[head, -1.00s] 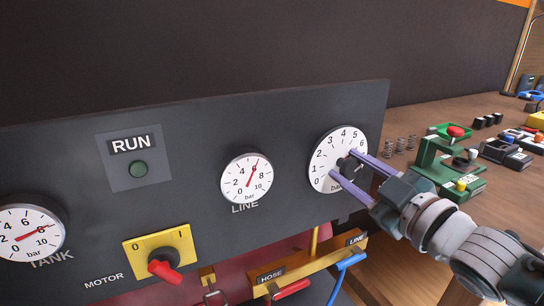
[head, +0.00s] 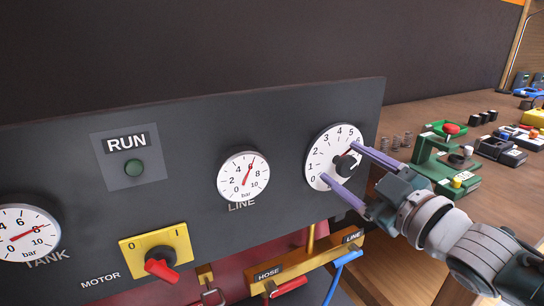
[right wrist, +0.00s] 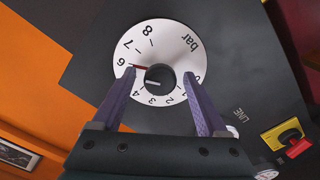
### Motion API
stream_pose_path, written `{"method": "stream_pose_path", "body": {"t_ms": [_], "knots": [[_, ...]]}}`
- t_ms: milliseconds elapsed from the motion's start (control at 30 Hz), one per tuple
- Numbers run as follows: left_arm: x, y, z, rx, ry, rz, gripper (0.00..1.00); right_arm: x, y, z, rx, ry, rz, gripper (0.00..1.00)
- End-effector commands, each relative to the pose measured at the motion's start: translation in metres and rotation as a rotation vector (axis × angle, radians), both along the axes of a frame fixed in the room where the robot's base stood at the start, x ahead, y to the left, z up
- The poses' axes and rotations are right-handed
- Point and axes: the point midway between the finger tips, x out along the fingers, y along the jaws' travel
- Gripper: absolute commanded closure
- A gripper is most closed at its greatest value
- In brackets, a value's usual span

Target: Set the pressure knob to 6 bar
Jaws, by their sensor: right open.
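The pressure knob (head: 345,164) is a black round knob at the middle of a white dial (head: 318,157) marked in bar, at the right of the dark panel. In the right wrist view the knob (right wrist: 159,77) carries a white line pointing left, somewhat below a red mark beside the 6 on the dial (right wrist: 178,40). A finger hides the 5, so I cannot read the exact setting. My right gripper (head: 340,163) is open, its purple fingers on either side of the knob and apart from it. My left gripper is not in view.
The LINE gauge (head: 243,176) has its red needle near 6. The TANK gauge (head: 24,232) and a yellow MOTOR switch (head: 157,244) with a red handle are further left. A workbench (head: 420,112) with tools stands at the right.

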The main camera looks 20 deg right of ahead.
Motion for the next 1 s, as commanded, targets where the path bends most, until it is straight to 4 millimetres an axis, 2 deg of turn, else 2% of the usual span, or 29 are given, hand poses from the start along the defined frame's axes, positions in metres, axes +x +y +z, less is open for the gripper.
{"method": "stream_pose_path", "body": {"t_ms": [167,400,600,767,1000], "knots": [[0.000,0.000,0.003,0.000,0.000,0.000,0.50,-0.018,-0.001,0.000,-0.001,0.003,0.000,0.24],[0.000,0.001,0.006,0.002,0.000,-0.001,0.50,-0.065,-0.005,-0.001,0.001,0.004,0.000,0.24],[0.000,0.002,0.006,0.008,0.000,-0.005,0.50,-0.091,-0.007,-0.001,0.000,0.001,0.000,0.24],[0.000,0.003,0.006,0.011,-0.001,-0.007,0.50,-0.098,-0.008,0.000,0.000,0.000,0.000,0.24],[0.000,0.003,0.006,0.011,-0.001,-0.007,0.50,-0.098,-0.008,0.000,0.000,0.000,0.000,0.24]]}}
